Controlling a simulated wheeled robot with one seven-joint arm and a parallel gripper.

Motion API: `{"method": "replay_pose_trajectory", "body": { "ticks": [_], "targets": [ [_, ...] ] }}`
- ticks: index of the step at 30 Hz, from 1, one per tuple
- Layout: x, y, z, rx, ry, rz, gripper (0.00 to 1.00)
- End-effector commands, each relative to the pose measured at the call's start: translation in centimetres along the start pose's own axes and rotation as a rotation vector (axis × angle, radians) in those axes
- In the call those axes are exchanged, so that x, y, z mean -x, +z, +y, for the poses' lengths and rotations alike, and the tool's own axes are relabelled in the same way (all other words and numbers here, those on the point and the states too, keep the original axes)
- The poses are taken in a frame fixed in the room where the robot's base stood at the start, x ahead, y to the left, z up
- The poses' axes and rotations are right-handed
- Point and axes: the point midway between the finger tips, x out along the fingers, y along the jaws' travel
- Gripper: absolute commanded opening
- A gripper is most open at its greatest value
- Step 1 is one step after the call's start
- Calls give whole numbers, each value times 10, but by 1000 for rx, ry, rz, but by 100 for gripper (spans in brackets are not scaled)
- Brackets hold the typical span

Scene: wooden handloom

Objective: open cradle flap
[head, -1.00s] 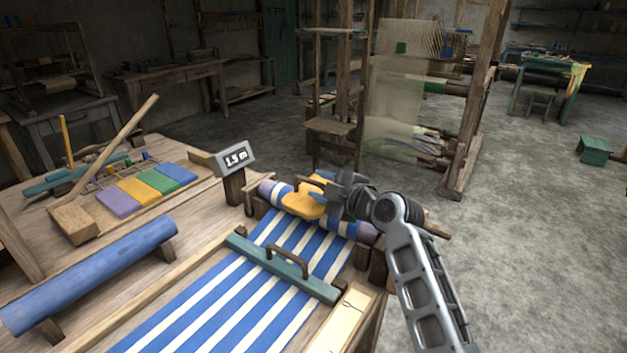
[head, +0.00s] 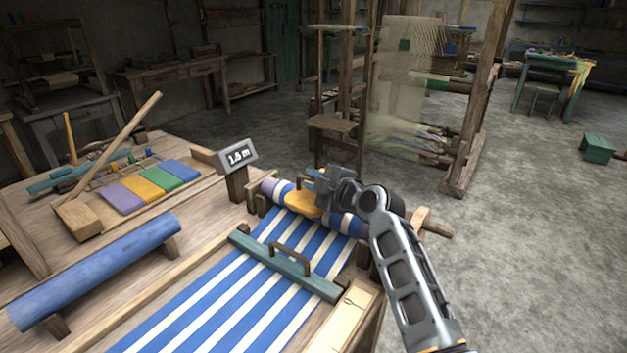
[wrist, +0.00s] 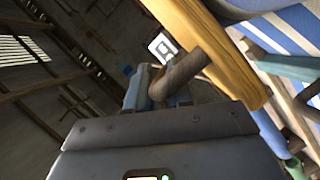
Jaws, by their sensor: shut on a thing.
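The yellow wooden cradle flap (head: 302,204) lies over the striped cloth roll (head: 271,188) at the far end of the loom. In the wrist view the flap (wrist: 215,45) runs diagonally across the upper right. A round brown wooden handle (wrist: 183,72) sticks out beside it. My gripper (head: 322,182) is at the right rear of the flap, above the roll. In the wrist view my gripper (wrist: 155,92) is shut on the handle, which passes between its bluish fingers. The flap's far side is hidden behind my gripper.
Blue-and-white cloth (head: 232,290) stretches toward me under a teal bar with a handle (head: 285,265). A small length sign (head: 238,157) stands left of the roll. A blue roll (head: 95,270) lies at left. Open floor is at right.

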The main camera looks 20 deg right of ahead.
Motion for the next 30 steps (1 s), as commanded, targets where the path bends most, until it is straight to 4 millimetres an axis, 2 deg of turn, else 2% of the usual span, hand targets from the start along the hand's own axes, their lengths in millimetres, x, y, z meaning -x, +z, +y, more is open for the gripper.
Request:
{"method": "replay_pose_trajectory", "body": {
  "ticks": [1,3,20,30],
  "targets": [
    [0,0,0,0,0,0,7],
    [0,0,0,0,1,-1,0],
    [0,1,2,-8,-3,-2,0],
    [1,1,24,-148,-57,-3,0]
  ]
}}
